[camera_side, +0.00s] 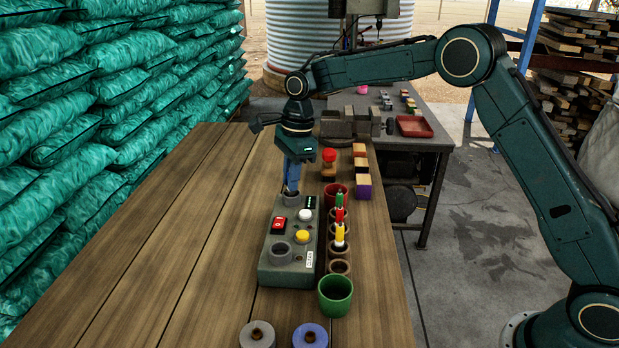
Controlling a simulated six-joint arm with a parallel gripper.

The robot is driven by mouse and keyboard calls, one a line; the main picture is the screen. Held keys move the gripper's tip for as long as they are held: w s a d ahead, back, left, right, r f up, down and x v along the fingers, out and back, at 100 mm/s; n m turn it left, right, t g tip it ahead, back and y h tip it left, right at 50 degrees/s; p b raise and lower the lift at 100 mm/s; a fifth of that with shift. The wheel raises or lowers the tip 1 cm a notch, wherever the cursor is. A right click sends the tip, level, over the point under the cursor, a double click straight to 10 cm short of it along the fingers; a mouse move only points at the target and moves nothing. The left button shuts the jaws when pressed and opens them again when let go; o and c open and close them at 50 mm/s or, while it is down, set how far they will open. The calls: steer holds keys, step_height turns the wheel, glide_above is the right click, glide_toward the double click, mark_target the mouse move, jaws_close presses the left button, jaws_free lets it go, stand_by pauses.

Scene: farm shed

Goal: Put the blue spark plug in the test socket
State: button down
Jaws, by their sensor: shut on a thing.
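The tester box (265,262) is grey-green and stands on the wooden table. It has one round socket (291,200) at its far end and another round socket (281,252) near its front. My gripper (290,184) points down directly over the far socket, its tips close to the rim. It is shut on the blue spark plug, which is mostly hidden by the fingers and hard to tell apart from them. How far the plug's lower end is inside the socket I cannot tell. The near socket looks empty.
Beside the box is a row of ring holders (340,267), some with plugs of other colours. A red cup (336,194) and a green cup (335,297) stand at its ends. Small blocks (362,188) lie behind. Two tape rolls (310,337) lie in front. The table's left is clear.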

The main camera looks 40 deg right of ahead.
stand_by(0.4)
steer(key=c, duration=0.8)
jaws_free()
steer(key=shift+o, duration=0.2)
steer(key=shift+r, duration=0.1)
steer(key=shift+r, duration=3.9)
